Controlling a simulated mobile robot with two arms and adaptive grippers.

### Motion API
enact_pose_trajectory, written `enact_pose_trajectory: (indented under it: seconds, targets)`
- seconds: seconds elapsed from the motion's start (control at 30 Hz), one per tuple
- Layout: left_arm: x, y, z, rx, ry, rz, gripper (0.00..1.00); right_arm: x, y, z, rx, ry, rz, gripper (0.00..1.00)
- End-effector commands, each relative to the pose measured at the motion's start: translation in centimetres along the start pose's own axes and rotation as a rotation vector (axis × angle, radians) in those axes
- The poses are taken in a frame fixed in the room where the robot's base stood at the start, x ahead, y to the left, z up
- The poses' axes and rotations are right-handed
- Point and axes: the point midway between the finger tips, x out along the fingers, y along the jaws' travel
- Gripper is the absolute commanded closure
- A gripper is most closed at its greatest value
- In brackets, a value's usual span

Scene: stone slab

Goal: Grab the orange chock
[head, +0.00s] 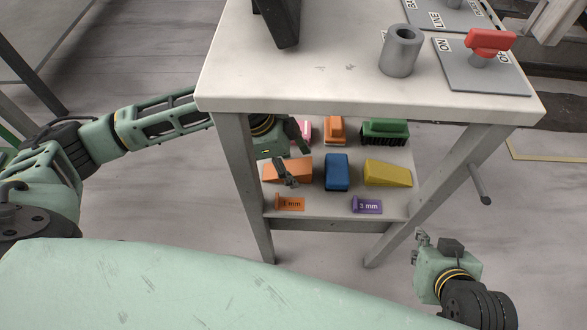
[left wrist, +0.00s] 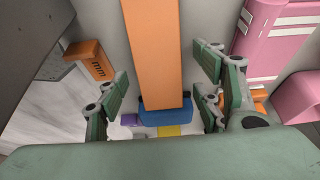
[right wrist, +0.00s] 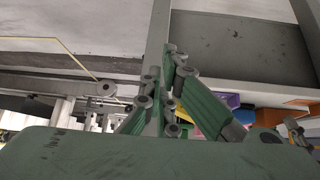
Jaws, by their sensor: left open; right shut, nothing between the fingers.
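The orange chock (head: 296,170) is a wedge on the lower shelf, at the left of the front row of chocks. In the left wrist view the orange chock (left wrist: 158,50) runs between the fingers, with a gap on each side. My left gripper (head: 288,158) reaches in under the tabletop, beside and over the orange chock; it is open around it in the left wrist view (left wrist: 158,100). My right gripper (head: 420,238) is shut and empty, in front of the table at the right; its fingers meet in the right wrist view (right wrist: 168,95).
A blue chock (head: 337,172) stands right of the orange one, then a yellow wedge (head: 388,173). Pink, orange and green items (head: 384,132) stand behind. Tags (head: 290,203) lie at the shelf front. The tabletop (head: 300,75) overhangs; a table leg (head: 247,190) is near my left arm.

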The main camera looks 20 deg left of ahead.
Motion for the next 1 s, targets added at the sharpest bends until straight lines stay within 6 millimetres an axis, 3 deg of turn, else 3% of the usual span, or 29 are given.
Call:
enact_pose_trajectory:
  seconds: [1.0]
  targets:
    - [0.1,0.0,0.1,0.0,0.0,0.0,0.39,-0.4,0.3,1.5,0.003,-0.066,0.005,1.0]
